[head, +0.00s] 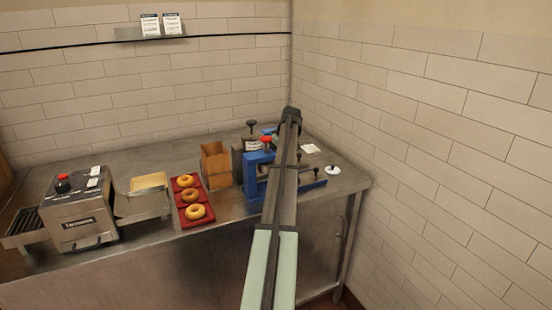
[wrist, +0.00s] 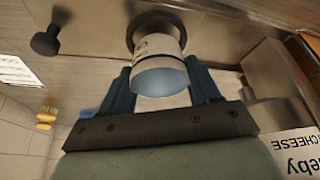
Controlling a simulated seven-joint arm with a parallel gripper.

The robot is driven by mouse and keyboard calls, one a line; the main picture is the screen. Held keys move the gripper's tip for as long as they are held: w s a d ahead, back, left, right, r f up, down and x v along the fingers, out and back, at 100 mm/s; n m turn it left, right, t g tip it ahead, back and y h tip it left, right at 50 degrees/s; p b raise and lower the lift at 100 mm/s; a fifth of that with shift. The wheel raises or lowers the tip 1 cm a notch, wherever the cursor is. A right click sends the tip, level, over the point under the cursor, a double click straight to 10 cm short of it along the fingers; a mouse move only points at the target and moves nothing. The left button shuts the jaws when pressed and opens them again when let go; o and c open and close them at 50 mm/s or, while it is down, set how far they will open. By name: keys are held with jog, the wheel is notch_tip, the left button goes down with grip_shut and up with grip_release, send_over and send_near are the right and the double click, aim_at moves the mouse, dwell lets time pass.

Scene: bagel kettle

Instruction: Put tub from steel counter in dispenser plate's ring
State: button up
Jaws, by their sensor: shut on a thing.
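In the wrist view my gripper (wrist: 162,92) is shut on a white tub (wrist: 153,48) with dark print and a pale blue-grey end facing the camera. A dark finger lies on each side of the tub. A dark round ring (wrist: 133,27) shows around the tub's far end; I cannot tell whether the tub is inside it or only in front of it. In the head view a blue dispenser frame (head: 253,180) stands on the steel counter (head: 120,170), partly behind my arm. My fingers and the tub are hidden there.
A red tray (head: 183,212) with three bagels, a wooden box (head: 215,164) and a steel toaster (head: 80,212) stand left of the dispenser. A dark knob (wrist: 45,43) and a box with cheese lettering (wrist: 300,155) are near my gripper. A tiled wall closes the right side.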

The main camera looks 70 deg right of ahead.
jog(key=shift+f, duration=0.9)
jog(key=shift+f, duration=0.1)
jog(key=o, duration=1)
jog(key=v, duration=1.2)
